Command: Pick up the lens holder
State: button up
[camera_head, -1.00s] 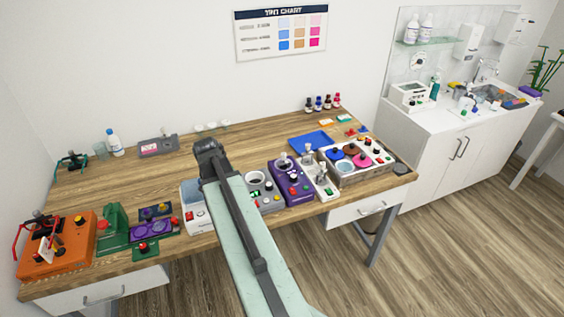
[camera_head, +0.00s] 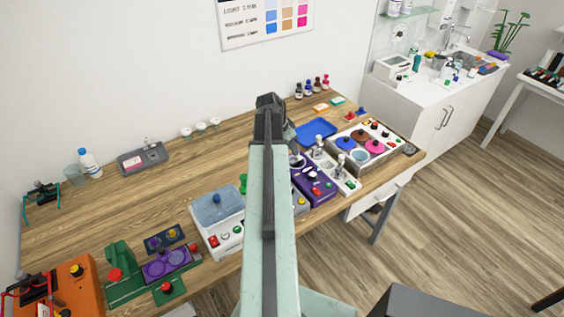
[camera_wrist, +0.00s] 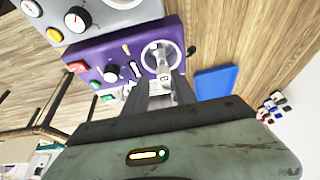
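A pale, partly clear upright piece, which looks like the lens holder (camera_wrist: 161,88), stands at the round silver well of a purple device (camera_wrist: 113,62) in the wrist view. My gripper (camera_wrist: 160,95) is over this device, with its grey fingers apart on either side of the piece; contact cannot be made out. In the head view the purple device (camera_head: 317,188) is just right of my arm, which hides my fingertips and part of the well.
A grey device (camera_wrist: 72,15) adjoins the purple one. A white device with metal posts (camera_head: 350,186) and a tray of coloured pots (camera_head: 388,157) stand to the right. A blue tray (camera_head: 316,131) lies behind. The wooden table (camera_head: 110,205) has free room at left centre.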

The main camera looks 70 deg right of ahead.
aim_at(296, 161)
jog(key=shift+b+x, duration=1.3)
jog(key=shift+x, duration=0.05)
jog(key=b+x, duration=0.5)
jog(key=shift+w+d+f, duration=0.2)
jog(key=shift+r, duration=0.2)
grip_shut()
